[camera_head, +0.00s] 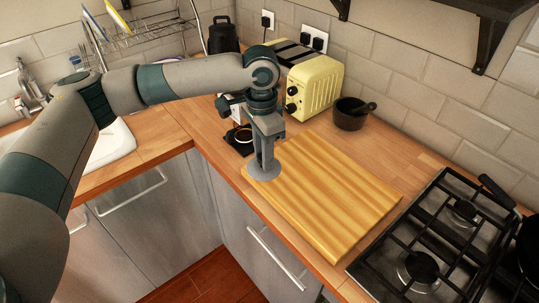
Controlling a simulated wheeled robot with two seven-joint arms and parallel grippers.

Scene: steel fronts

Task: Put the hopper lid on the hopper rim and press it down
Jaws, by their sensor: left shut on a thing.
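My left gripper (265,155) points down over the near left corner of the wooden board and is shut on the hopper lid. The lid (263,171) is a grey, flat disc just below the fingertips. I cannot tell whether it touches the board or hangs above it. Left of the gripper, a dark appliance (238,142) with a pale ring stands on the counter, partly hidden by my arm. It may carry the hopper, but I cannot make out the rim clearly. My right gripper is not in view.
The striped wooden board (325,205) is bare. A gas hob (435,245) is at the right.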

